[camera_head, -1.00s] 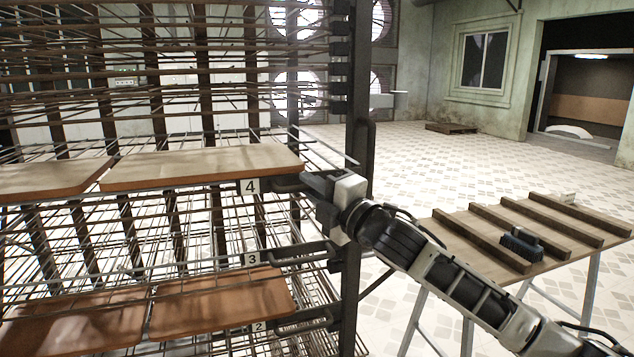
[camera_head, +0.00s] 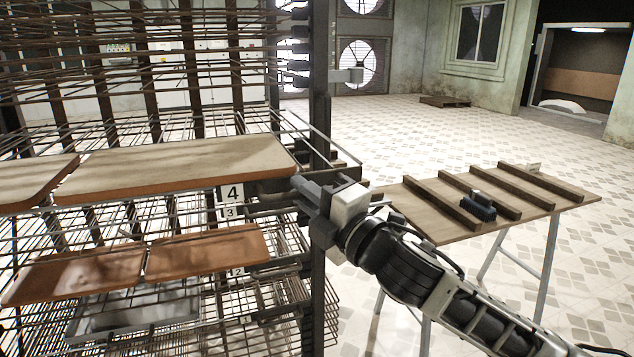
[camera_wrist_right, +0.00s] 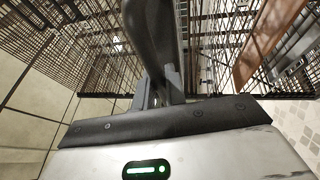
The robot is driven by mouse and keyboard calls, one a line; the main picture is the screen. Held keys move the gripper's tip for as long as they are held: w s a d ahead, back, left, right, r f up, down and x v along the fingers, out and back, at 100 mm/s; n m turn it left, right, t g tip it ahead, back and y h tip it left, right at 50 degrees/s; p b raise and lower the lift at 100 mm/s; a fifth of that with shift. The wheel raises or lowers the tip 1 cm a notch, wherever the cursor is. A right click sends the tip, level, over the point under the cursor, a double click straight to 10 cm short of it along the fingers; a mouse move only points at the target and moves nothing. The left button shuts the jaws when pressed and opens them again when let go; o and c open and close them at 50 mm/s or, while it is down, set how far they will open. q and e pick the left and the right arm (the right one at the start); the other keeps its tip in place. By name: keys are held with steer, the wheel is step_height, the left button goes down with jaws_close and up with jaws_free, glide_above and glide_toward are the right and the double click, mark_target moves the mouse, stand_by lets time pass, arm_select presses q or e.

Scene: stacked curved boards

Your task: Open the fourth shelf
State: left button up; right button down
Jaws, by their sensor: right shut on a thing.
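The fourth shelf is a dark wire shelf of the rack, marked by a white label "4" (camera_head: 232,192). A pale-topped curved board (camera_head: 175,168) lies on it, with part of a second board (camera_head: 38,182) to its left. My right gripper (camera_head: 308,190) is at the right front corner of this shelf, beside the rack's upright post. In the right wrist view, its fingers (camera_wrist_right: 160,85) are shut on a dark bar-like handle (camera_wrist_right: 150,35). The exact contact is partly hidden in the head view. My left gripper is not in view.
Below, label "3" (camera_head: 231,212) shows close under label "4", and two brown boards (camera_head: 205,252) lie on a lower shelf. Several wire shelves are stacked above. A wooden table (camera_head: 420,215) with slats and a brush (camera_head: 480,207) stands at right.

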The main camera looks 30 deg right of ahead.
steer(key=shift+s+a+f, duration=0.1)
steer(key=shift+s+a, duration=0.05)
steer(key=shift+s, duration=0.4)
steer(key=c, duration=1.5)
jaws_free()
steer(key=shift+o, duration=0.2)
steer(key=shift+s, duration=0.1)
